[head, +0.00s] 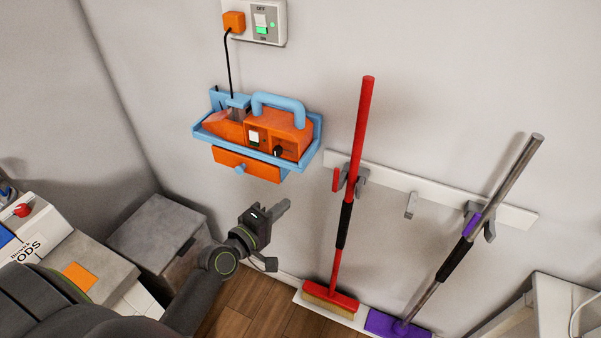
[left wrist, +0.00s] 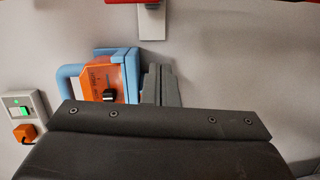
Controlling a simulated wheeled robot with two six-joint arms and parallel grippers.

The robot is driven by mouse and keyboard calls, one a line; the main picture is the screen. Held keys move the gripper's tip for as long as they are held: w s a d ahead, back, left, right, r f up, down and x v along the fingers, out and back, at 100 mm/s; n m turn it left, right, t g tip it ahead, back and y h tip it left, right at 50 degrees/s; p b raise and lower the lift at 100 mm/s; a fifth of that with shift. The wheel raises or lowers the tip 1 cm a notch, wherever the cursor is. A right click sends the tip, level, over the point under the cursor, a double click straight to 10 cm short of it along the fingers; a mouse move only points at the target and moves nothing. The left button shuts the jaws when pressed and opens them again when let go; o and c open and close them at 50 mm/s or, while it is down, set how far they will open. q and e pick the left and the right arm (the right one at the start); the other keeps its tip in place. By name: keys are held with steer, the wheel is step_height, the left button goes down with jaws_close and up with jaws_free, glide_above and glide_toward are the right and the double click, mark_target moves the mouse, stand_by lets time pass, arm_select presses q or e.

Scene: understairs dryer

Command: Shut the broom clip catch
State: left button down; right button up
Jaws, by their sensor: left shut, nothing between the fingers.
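A pale rail (head: 400,183) on the wall carries grey clips. The left clip (head: 361,179) holds a red broom (head: 361,125) upright. A small red catch (head: 336,180) stands upright at that clip's left side and looks swung out from the handle. The right clip (head: 489,227) holds a grey-handled broom (head: 512,177) with a purple part at the clip. My left gripper (head: 283,207) is shut and empty, left of the red broom and below the catch, apart from both. Its fingers also show in the left wrist view (left wrist: 160,84). My right gripper is out of view.
A blue wall holder (head: 316,143) with an orange device (head: 292,137) hangs above my left gripper. A socket with a switch (head: 270,20) is above it. A grey box (head: 160,228) stands in the corner. A grey hook (head: 411,205) sits between the brooms.

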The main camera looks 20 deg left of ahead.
mark_target(336, 181)
arm_select(q)
steer(key=shift+n+t, duration=0.3)
steer(key=shift+t, duration=0.2)
steer(key=r, duration=0.3)
steer(key=s+r, duration=0.1)
steer(key=r, duration=0.1)
steer(key=w+d+p, duration=0.3)
steer(key=w+d, duration=0.3)
steer(key=w, duration=0.3)
steer(key=shift+w+d, duration=0.3)
steer(key=shift+w, duration=0.05)
steer(key=shift+w, duration=0.1)
